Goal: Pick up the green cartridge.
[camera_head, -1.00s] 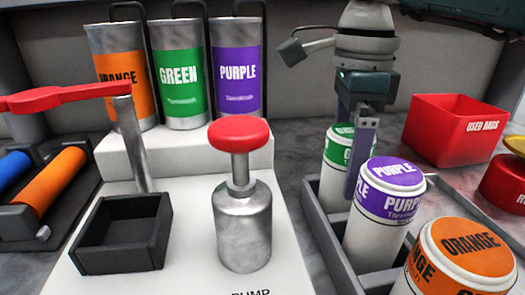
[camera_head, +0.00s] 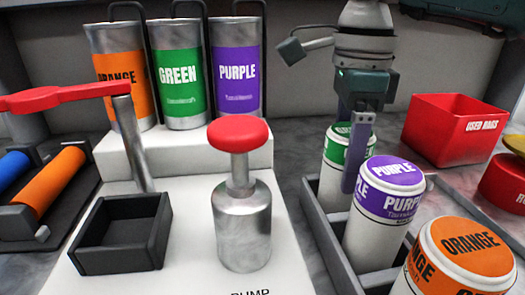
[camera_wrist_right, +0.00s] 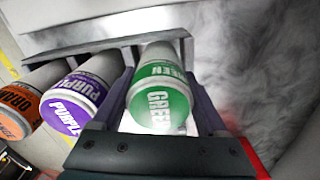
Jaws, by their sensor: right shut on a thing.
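The green cartridge (camera_head: 334,148), a white cylinder with a green top band, stands in the far end of a grey tray (camera_head: 322,228). My right gripper (camera_head: 346,165) reaches down over it from above, shut on its upper part. In the right wrist view the green cartridge (camera_wrist_right: 160,95) lies between the two fingers of my right gripper (camera_wrist_right: 163,88). The near finger hides part of the cartridge in the head view. My left gripper is not in view.
A purple cartridge (camera_head: 385,215) stands close in front of the green one, and an orange cartridge (camera_head: 462,262) nearer still. A red bin (camera_head: 452,130) is at the back right. A red-topped pump (camera_head: 240,215) stands left of the tray.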

